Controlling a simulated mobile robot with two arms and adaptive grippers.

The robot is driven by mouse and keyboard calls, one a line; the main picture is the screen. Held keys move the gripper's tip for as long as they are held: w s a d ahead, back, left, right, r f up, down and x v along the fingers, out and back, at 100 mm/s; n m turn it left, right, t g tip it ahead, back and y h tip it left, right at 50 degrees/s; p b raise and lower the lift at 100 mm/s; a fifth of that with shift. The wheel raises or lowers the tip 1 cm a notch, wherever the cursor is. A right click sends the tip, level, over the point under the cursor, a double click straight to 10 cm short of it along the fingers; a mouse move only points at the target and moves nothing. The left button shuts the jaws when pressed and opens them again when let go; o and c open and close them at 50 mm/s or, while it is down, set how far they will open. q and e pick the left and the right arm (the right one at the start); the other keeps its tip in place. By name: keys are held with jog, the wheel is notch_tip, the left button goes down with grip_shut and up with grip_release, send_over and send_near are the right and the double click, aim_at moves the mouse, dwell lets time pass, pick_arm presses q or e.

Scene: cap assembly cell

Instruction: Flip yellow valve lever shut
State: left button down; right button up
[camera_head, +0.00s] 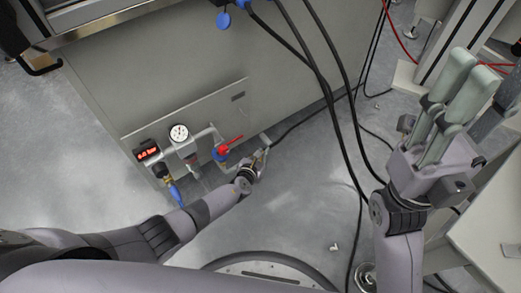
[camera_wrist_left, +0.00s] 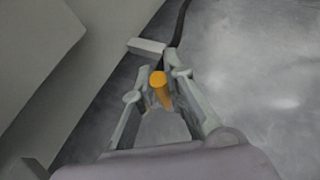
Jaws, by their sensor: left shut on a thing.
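My left gripper (camera_head: 259,158) is low beside the cabinet, at the right end of the pipework. It is shut on the yellow lever. The yellow lever (camera_wrist_left: 160,90) shows in the left wrist view as a short orange-yellow piece between the fingertips of my left gripper (camera_wrist_left: 163,88). Its far end points up in that view; the valve body behind it is hard to make out. In the head view the lever is mostly hidden by the fingers. My right gripper (camera_head: 466,78) is raised at the right, fingers apart and empty, far from the valve.
A red-handled valve (camera_head: 228,146) with a blue body sits just left of my left gripper. A round gauge (camera_head: 179,133) and a red-lit display (camera_head: 148,152) are further left. Black cables (camera_head: 325,85) hang across the middle. The grey cabinet (camera_head: 200,75) stands behind.

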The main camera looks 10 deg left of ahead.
dwell(0.4)
pick_arm(q)
jog(key=c, duration=1.6)
grip_release()
jog(key=shift+d, duration=0.1)
jog(key=v, duration=1.2)
jog(key=shift+w+r, duration=0.1)
jog(key=shift+r, duration=0.05)
